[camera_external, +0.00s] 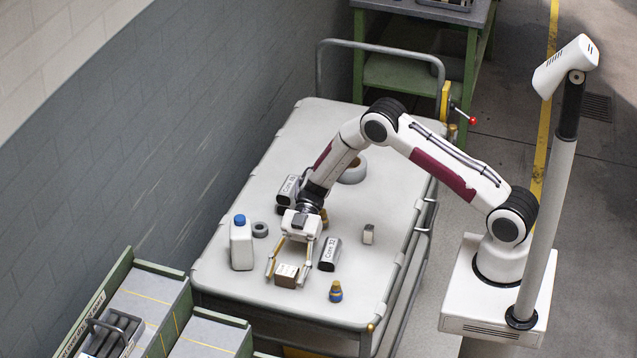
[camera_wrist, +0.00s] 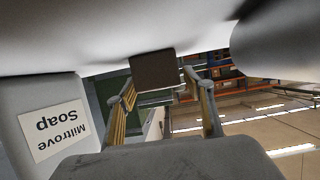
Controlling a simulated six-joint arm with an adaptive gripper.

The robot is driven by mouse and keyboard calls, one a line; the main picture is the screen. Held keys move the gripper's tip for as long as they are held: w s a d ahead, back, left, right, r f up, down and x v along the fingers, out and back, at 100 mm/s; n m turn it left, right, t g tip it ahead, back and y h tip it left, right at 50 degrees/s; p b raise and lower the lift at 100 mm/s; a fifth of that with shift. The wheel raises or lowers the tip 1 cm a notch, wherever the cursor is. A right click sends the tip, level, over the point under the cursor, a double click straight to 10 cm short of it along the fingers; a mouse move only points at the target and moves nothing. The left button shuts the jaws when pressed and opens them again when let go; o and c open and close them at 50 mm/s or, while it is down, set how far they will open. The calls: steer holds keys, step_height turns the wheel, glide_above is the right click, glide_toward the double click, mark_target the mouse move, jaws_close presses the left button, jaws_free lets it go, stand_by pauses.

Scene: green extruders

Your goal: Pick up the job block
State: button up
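A small dark brown block (camera_external: 285,280) with a pale, lettered top sits on the white cart top near its front end. I take it for the job block, but its lettering is too small to read. My gripper (camera_external: 287,272) points down over it with its fingers spread, one at each side of the block. In the wrist view the block (camera_wrist: 154,70) shows as a plain brown face beyond and between the open fingertips (camera_wrist: 159,82). I see no clear contact between fingers and block.
A white bottle (camera_external: 241,246) with a blue cap stands left; its upside-down soap label (camera_wrist: 54,130) shows in the wrist view.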

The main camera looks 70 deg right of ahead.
mark_target(286, 272)
steer(key=c, duration=0.8)
steer(key=shift+r, duration=5)
